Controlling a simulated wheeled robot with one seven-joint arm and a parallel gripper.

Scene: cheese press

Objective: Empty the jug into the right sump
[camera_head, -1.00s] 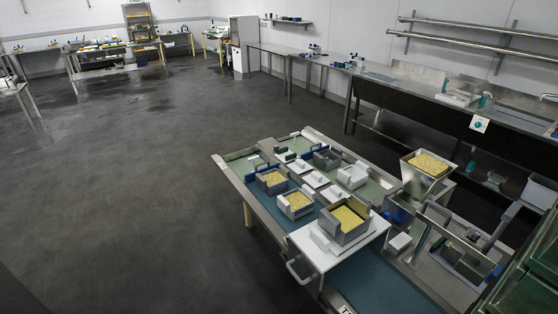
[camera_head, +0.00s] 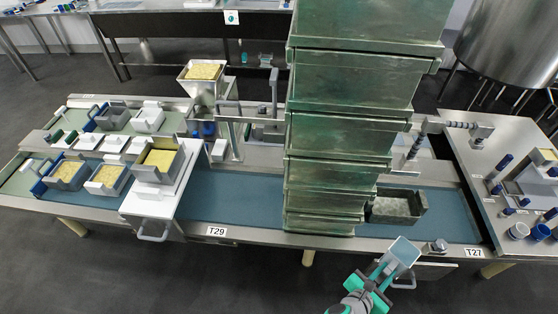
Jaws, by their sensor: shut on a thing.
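My gripper (camera_head: 377,283), with green-teal parts, is at the bottom, right of centre, in front of the table's edge. It is shut on a pale blue-grey, box-like vessel that looks like the jug (camera_head: 404,252). The jug looks tilted, with its far end up and to the right, near the front edge by label T27. I cannot see what is in it. A speckled grey open bin (camera_head: 395,208) stands on the blue strip behind it, right of the green stack. I cannot tell for certain which thing is the right sump.
A tall stack of green crates (camera_head: 338,131) stands at the middle. Left of it are a white board (camera_head: 150,206), yellow-filled moulds (camera_head: 107,178) and a funnel-like hopper (camera_head: 203,87). A pipe fitting (camera_head: 446,125) stands behind the bin. Blue-capped items are on the right table (camera_head: 472,160).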

